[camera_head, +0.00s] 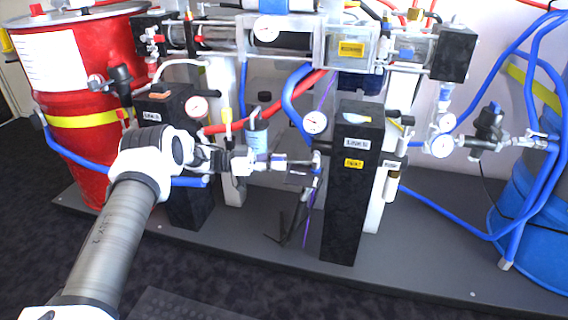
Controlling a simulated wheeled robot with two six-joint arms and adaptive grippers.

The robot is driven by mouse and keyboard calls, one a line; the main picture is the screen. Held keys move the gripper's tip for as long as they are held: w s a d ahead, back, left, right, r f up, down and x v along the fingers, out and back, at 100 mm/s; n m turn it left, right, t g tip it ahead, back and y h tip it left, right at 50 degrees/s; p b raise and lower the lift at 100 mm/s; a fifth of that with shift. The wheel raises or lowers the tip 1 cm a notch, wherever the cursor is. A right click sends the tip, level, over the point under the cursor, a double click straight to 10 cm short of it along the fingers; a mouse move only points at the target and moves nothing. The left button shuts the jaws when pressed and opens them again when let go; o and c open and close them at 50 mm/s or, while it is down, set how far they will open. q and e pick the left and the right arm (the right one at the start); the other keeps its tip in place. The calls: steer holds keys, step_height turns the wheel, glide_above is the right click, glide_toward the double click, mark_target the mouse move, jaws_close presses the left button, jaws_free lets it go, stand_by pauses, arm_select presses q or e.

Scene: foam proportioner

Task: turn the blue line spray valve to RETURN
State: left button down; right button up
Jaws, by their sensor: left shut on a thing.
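The blue line spray valve (317,170) appears as a small metal fitting with a handle on the left side of the right-hand black block (350,185). My left gripper (303,167) reaches in from the left and is shut at this valve, on what looks like its handle. The fingers hide part of the handle, so its exact angle and the RETURN marking cannot be made out. My right gripper is not in view.
A gauge (315,122) sits just above my left gripper. A red drum (82,90) stands at the left and a blue drum (540,225) at the right. Blue hoses (440,209) run across. The grey base plate (290,252) has bare room in front.

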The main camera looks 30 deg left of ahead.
arm_select(q)
steer(key=c, duration=1)
jaws_free()
steer(key=shift+d, duration=0.15)
steer(key=v, duration=1.2)
